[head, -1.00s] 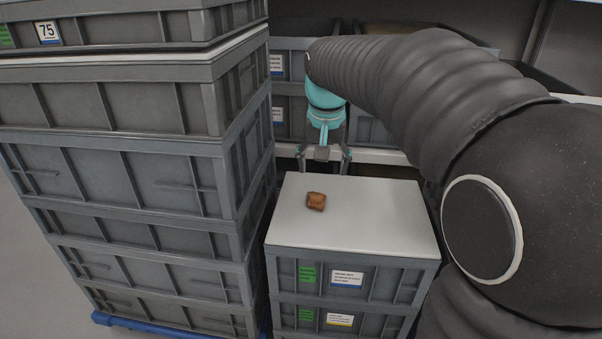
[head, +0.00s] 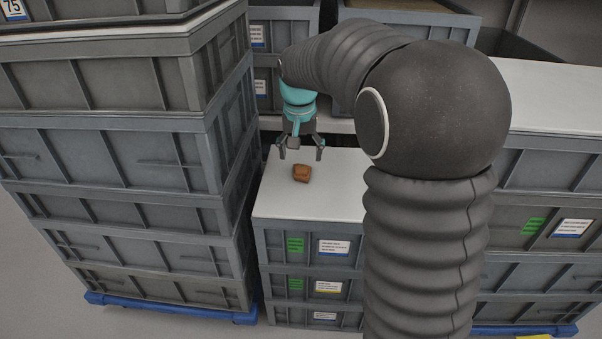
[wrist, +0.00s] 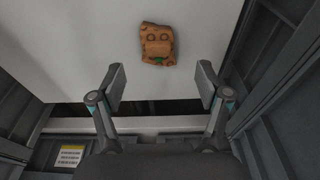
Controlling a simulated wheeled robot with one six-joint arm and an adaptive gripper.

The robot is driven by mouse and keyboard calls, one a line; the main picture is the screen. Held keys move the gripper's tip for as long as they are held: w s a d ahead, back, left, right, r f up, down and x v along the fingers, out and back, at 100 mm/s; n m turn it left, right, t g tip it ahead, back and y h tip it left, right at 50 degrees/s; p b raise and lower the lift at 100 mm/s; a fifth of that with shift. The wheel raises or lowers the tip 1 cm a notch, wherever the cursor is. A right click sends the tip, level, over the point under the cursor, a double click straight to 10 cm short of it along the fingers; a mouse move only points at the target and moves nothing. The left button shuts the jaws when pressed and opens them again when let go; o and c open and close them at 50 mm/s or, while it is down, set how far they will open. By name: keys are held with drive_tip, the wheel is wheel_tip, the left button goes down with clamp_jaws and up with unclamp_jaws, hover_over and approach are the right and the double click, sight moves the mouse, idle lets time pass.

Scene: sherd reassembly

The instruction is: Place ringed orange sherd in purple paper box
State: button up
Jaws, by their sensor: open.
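The ringed orange sherd (head: 301,173) lies on the white top (head: 337,190) of a grey crate stack. In the wrist view the sherd (wrist: 157,43) shows dark ring marks and a green patch, and sits beyond the fingertips, near the middle. My gripper (head: 301,154) is open and empty, just behind the sherd in the head view and apart from it. Its two fingers (wrist: 161,86) show spread in the wrist view. I see no purple paper box in either view.
A tall stack of grey crates (head: 110,150) stands close on the left, higher than the white top. Another grey crate stack with a white top (head: 558,105) is on the right. Open grey crates (head: 410,15) stand on shelving behind. The white top around the sherd is clear.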

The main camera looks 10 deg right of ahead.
sight(302, 168)
drive_tip(key=shift+w+d+f, duration=0.15)
drive_tip(key=shift+f, duration=1.15)
drive_tip(key=shift+w+d+f, duration=0.1)
drive_tip(key=shift+w+f, duration=0.05)
drive_tip(key=shift+f, duration=1.1)
drive_tip(key=c, duration=1.3)
